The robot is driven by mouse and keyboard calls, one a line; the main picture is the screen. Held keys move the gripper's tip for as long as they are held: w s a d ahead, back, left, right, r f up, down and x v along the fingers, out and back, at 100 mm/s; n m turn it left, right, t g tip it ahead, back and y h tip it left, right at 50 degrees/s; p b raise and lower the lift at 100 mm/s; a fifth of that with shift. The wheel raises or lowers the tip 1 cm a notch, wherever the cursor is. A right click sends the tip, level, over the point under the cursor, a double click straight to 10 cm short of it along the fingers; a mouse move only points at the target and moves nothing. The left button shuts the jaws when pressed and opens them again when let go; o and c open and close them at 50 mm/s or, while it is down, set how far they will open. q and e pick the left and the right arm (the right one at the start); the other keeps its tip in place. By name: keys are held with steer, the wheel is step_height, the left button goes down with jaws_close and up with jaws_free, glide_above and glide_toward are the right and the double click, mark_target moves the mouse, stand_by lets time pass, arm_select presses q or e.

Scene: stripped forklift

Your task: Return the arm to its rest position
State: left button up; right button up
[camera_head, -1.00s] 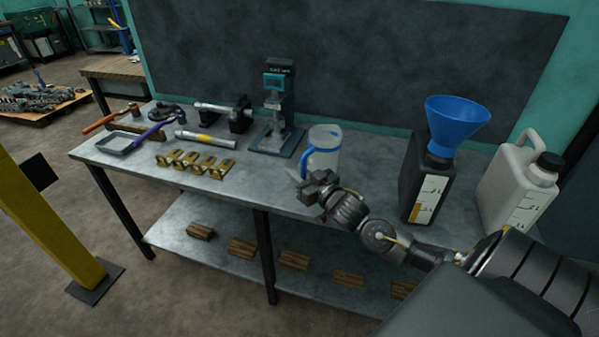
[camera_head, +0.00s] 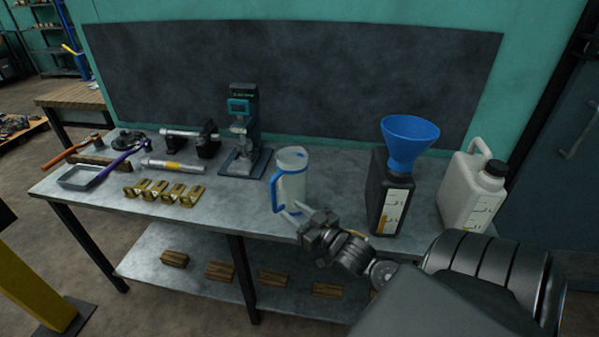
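My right gripper (camera_head: 292,215) is at the front edge of the metal workbench (camera_head: 225,212), coming in from the lower right. Its two light fingertips stand apart and point toward the clear jug with the blue handle (camera_head: 291,182). Nothing shows between the fingers. The jug stands upright on the bench just beyond the fingertips; I cannot tell whether they touch it. My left gripper is not in view.
A black canister (camera_head: 378,200) with a blue funnel (camera_head: 409,142) and a white canister (camera_head: 470,195) stand right of the jug. A test press (camera_head: 243,130), brass brackets (camera_head: 163,192) and hand tools (camera_head: 122,158) lie left. Wooden blocks (camera_head: 221,270) rest on the lower shelf.

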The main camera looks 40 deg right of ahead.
steer(key=shift+s, duration=0.75)
